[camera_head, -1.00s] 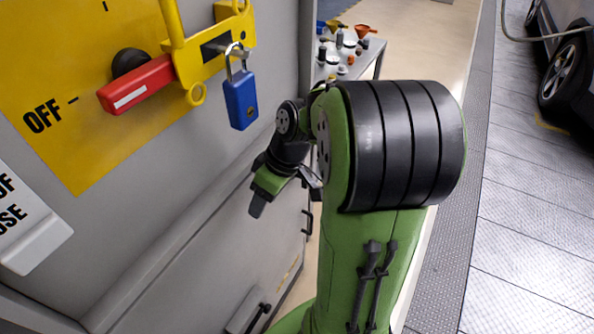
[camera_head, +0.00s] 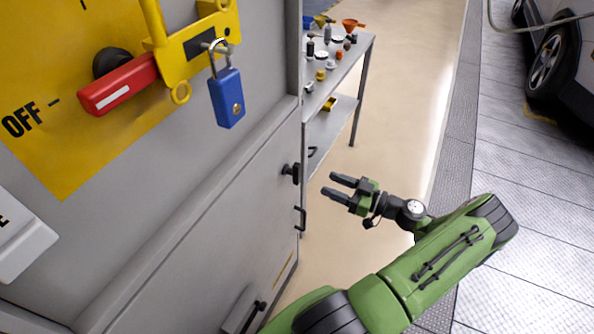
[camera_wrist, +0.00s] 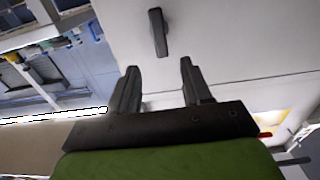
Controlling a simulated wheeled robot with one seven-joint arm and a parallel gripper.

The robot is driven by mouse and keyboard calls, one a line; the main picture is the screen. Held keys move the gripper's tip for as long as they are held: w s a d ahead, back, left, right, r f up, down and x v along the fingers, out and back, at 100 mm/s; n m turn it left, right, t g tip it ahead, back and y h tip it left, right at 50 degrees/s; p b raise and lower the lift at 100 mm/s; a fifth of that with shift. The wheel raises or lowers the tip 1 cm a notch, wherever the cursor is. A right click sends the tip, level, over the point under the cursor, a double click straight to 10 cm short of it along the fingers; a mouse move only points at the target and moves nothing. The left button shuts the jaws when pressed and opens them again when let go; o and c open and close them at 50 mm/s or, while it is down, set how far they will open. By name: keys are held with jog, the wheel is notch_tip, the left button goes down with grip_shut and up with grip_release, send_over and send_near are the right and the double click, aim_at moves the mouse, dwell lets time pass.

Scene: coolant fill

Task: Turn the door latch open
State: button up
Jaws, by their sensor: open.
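A black latch (camera_head: 290,172) sits on the grey cabinet door (camera_head: 225,235), close to its right edge. My gripper (camera_head: 332,185) is open and empty, to the right of the latch and apart from it, with its fingers pointing left towards the cabinet. In the wrist view a dark bar-shaped latch (camera_wrist: 158,32) stands on a pale panel beyond the gap between my two fingertips (camera_wrist: 159,68). Nothing is between the fingers.
A black pull handle (camera_head: 300,218) is below the latch. A blue padlock (camera_head: 227,98) hangs by a red switch handle (camera_head: 118,84). A shelf with bottles and funnels (camera_head: 362,55) stands behind. The floor right of the cabinet is clear.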

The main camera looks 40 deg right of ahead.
aim_at(300, 172)
jog(key=x, duration=1.1)
jog(key=shift+w+a, duration=0.15)
jog(key=shift+w, duration=0.15)
jog(key=shift+c, duration=0.3)
grip_shut()
